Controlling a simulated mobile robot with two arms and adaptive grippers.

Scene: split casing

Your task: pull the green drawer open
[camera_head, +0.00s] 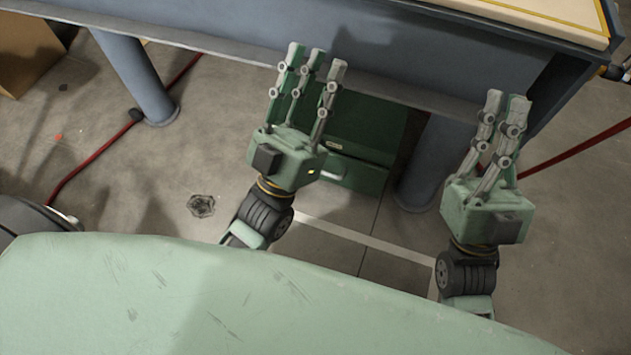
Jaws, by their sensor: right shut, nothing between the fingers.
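The green drawer (364,178) is in a dark green cabinet (372,128) under the blue bench. A small pale piece, perhaps its handle, shows at the drawer's left part, just beside my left gripper's palm. My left gripper (312,60) is in front of the cabinet in the picture and hides its left side. Its fingers point up and stand apart, with nothing between them. My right gripper (506,99) is to the right of the cabinet, clear of the drawer. Its fingers are shut and empty. I cannot tell whether the drawer is fully closed.
The blue bench (430,60) spans the top, with legs at left (138,80) and right of the cabinet. A red cable (95,165) runs along the floor at left. A brown box (25,55) stands at upper left. The floor before the drawer is clear.

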